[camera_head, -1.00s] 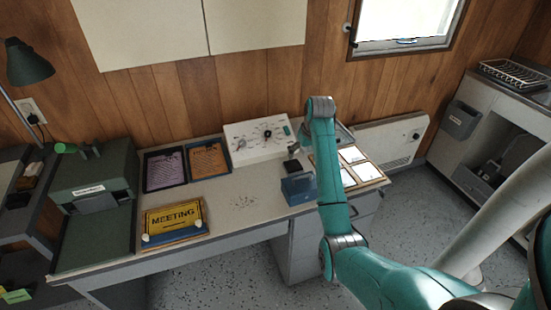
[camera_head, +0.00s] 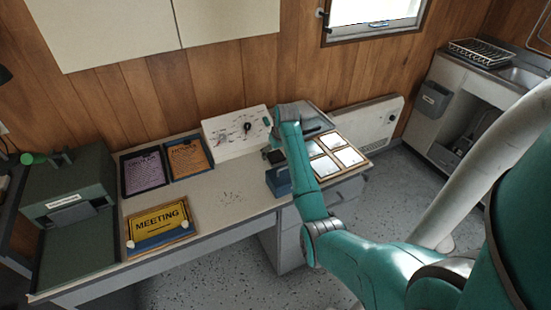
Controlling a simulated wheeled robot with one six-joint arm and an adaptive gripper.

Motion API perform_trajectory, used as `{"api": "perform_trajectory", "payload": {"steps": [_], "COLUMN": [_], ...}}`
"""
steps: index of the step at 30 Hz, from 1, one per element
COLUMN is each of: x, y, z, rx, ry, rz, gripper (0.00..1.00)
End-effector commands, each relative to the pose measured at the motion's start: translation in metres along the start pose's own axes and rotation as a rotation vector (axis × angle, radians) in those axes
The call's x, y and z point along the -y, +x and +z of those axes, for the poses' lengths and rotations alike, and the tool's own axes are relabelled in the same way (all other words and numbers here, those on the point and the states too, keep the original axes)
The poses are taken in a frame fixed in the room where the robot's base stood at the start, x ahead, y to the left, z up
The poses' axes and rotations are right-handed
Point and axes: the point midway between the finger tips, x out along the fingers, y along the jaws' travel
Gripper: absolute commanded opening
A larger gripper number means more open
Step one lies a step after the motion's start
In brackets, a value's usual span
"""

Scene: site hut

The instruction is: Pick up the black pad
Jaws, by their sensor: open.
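The black pad (camera_head: 274,157) appears as a small dark square on the grey desk, just behind the blue box (camera_head: 279,182). My teal arm reaches over the right half of the desk and passes close to the right side of the pad. My wrist end is above the back of the desk. My gripper is hidden behind the arm, so I cannot see its jaws or its distance from the pad.
A yellow MEETING sign (camera_head: 160,222) lies at the desk's front left. Purple (camera_head: 144,172) and orange (camera_head: 188,158) sheets lie behind it. A white panel (camera_head: 233,133) stands at the back. White cards (camera_head: 347,157) lie right of my arm.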

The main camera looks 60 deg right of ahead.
Motion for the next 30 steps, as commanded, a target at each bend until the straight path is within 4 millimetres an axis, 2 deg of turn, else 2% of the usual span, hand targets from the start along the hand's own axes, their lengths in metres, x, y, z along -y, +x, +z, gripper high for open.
{"api": "perform_trajectory", "payload": {"steps": [4, 12, 14, 18, 21, 30], "x": [0.000, 0.000, 0.000, 0.000, 0.000, 0.000], "y": [0.014, 0.017, 0.017, 0.017, 0.017, 0.016], "z": [0.000, -0.001, 0.000, 0.000, 0.000, 0.000], "rx": [0.001, -0.001, -0.001, -0.001, 0.000, 0.001], "ry": [0.000, 0.000, 0.000, 0.000, 0.000, 0.000], "rz": [0.000, 0.000, 0.000, 0.000, 0.000, 0.000], "gripper": [1.00, 1.00, 0.88, 0.53, 0.31, 0.31]}}
